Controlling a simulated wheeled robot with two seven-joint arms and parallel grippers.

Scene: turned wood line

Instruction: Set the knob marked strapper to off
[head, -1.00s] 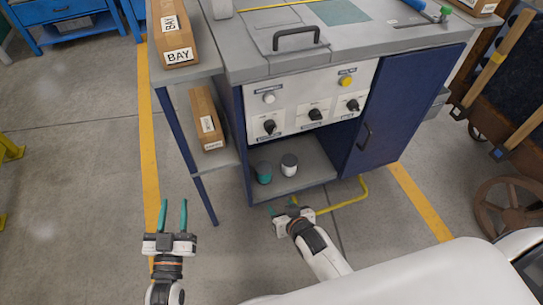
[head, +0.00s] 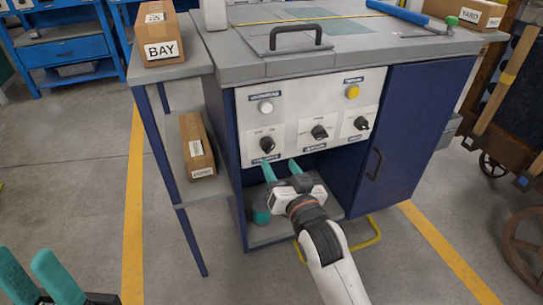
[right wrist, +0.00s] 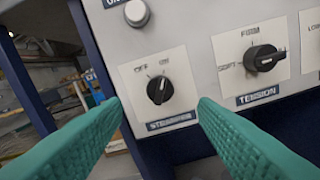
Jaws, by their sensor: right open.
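The strapper knob (head: 267,144) is a black rotary knob on a white plate at the lower left of the cabinet's control panel. In the right wrist view the strapper knob (right wrist: 159,89) has OFF at upper left, ON at upper right and a label below. Its pointer seems to lean up toward ON. My right gripper (head: 281,169) is open and empty, just below and in front of the knob; in the wrist view its fingertips (right wrist: 160,104) flank the knob without visible contact. My left gripper (head: 40,272) is open and empty at lower left.
The tension knob (head: 319,132) and another black knob (head: 361,123) sit to the right. A white button (head: 265,107) and a yellow button (head: 352,92) are above. A side shelf (head: 170,73) with boxes stands left; a blue door (head: 412,130) is right.

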